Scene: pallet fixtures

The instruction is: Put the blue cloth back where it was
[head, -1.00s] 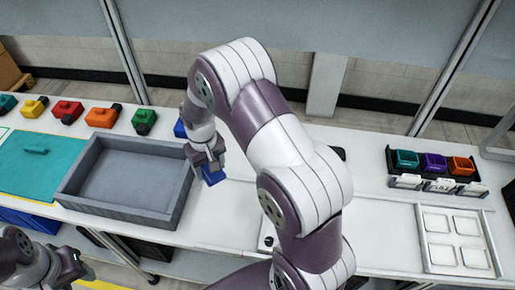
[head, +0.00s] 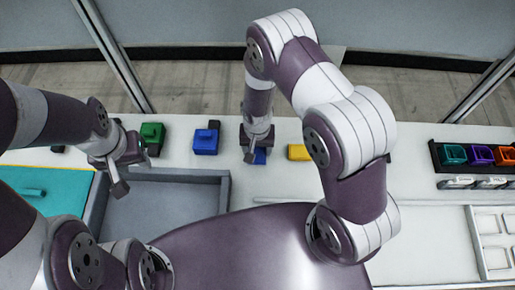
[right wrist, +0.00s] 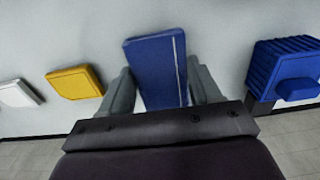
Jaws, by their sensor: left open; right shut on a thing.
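The blue cloth (right wrist: 155,70) is a flat folded piece held between the two fingers of my right gripper (right wrist: 162,92) in the right wrist view. In the head view the cloth (head: 260,156) shows just below my right gripper (head: 257,148), at the back of the bench. I cannot tell whether it touches the bench top. My left gripper (head: 118,176) is open and empty, near the back left corner of the grey tray (head: 165,175).
A blue block-like item (head: 206,142) stands left of the cloth, a yellow item (head: 298,152) right. A green item (head: 152,133) is behind my left gripper. A teal mat (head: 45,190) lies left. A black rack (head: 470,157) with coloured bins and a white compartment tray (head: 495,240) are right.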

